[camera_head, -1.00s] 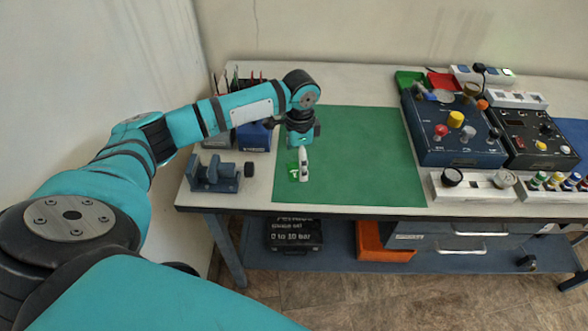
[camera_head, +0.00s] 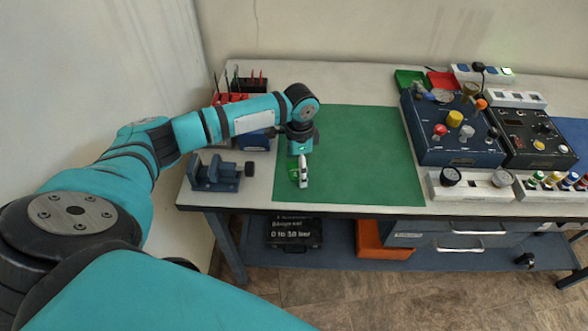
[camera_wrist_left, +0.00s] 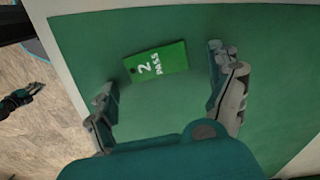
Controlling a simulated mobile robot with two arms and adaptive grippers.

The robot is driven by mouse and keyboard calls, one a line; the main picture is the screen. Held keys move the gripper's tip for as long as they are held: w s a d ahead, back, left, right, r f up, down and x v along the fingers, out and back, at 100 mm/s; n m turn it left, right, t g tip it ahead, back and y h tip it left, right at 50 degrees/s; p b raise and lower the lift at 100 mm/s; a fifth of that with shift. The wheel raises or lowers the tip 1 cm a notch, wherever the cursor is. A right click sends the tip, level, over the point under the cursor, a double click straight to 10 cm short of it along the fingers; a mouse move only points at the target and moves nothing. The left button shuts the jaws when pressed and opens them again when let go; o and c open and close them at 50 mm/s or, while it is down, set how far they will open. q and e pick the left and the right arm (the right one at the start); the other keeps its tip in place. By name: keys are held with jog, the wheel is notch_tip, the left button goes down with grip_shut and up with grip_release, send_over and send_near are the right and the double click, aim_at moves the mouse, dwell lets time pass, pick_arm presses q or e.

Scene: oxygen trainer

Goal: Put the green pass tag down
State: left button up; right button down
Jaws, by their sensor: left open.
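The green pass tag (camera_wrist_left: 157,63), printed "2 PASS", lies flat on the green mat (camera_wrist_left: 192,20) in the left wrist view. In the head view the tag (camera_head: 294,175) is a small bright green patch near the mat's (camera_head: 365,150) front left corner, partly hidden by my gripper. My left gripper (camera_head: 302,183) points down over that corner. In the left wrist view its two fingers (camera_wrist_left: 160,88) are spread wide with nothing between them, and the tag lies just beyond the fingertips, apart from both.
A blue vise (camera_head: 215,174) stands left of the mat. A blue panel box (camera_head: 450,132) with knobs and a white gauge strip (camera_head: 475,186) stand right of it. A red rack (camera_head: 235,98) is behind the arm. Most of the mat is bare.

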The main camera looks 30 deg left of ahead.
pick_arm(q)
jog(key=shift+f, duration=0.1)
jog(key=shift+c, duration=0.2)
jog(key=shift+s, duration=0.1)
jog(key=c, duration=0.8)
jog(key=shift+c, duration=0.2)
